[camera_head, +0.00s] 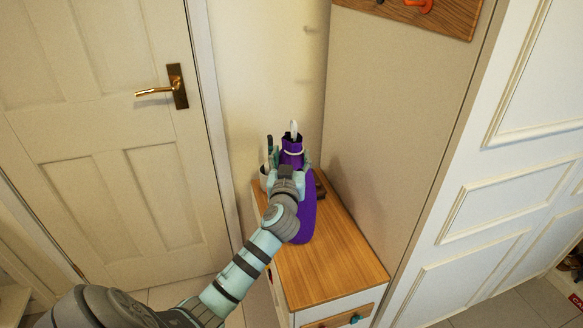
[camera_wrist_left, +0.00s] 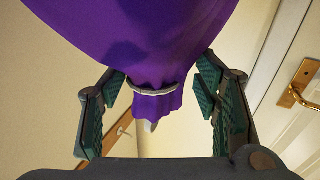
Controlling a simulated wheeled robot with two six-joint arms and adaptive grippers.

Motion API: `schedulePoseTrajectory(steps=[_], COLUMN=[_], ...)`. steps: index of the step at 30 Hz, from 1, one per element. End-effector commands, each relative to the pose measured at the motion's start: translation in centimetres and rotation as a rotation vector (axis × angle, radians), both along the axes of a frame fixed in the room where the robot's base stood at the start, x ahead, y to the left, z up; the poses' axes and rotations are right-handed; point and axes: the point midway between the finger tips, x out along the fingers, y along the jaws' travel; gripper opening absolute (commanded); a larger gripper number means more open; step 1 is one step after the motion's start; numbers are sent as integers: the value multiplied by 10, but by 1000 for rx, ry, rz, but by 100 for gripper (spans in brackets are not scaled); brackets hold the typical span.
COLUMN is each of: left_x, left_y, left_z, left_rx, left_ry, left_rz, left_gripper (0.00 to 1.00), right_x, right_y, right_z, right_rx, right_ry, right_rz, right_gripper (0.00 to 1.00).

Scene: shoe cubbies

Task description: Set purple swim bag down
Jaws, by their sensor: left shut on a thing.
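The purple swim bag (camera_head: 307,212) is upright at the small wood-topped cabinet (camera_head: 335,262), its body partly hidden behind my left arm. Its gathered neck with a pale cord shows above. My left gripper (camera_head: 288,163) is shut on the bag, with fingers on both sides near the neck. In the left wrist view the bag (camera_wrist_left: 150,40) fills the top middle, between the fingers of my left gripper (camera_wrist_left: 163,82). I cannot tell whether the bag's bottom touches the cabinet top. My right gripper is not in view.
A dark item (camera_head: 320,187) lies at the back of the cabinet top, and a pale container (camera_head: 263,178) is partly hidden at the back left. The front of the top is clear. A panelled door (camera_head: 100,150) stands left, a wall right, and a wooden hook rack (camera_head: 445,18) above.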

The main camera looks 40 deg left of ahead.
Motion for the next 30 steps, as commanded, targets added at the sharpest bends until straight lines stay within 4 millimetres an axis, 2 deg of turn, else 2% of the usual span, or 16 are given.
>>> schedulePoseTrajectory(steps=[1, 2, 11, 12, 15, 16, 27, 30], left_x=[0, 0, 0, 0, 0, 0, 0, -11], left_y=[0, 0, 0, 0, 0, 0, 0, -8], left_z=[-11, -13, -14, -16, -15, -15, -11, -13], left_rx=[1, 2, 1, 0, 0, 0, 0, -1], left_ry=[-1, -1, -2, 0, 0, 0, 0, 0], left_rz=[-2, -2, -2, -1, -1, -1, -1, -2], left_gripper=[0, 0, 0, 58, 74, 77, 77, 77], right_x=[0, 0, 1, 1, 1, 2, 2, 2], right_y=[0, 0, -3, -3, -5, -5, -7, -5], right_z=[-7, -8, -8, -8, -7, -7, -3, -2], right_rx=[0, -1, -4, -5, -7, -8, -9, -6], right_ry=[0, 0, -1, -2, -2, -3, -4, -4], right_rz=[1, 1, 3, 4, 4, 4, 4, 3], right_gripper=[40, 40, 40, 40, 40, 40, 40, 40])
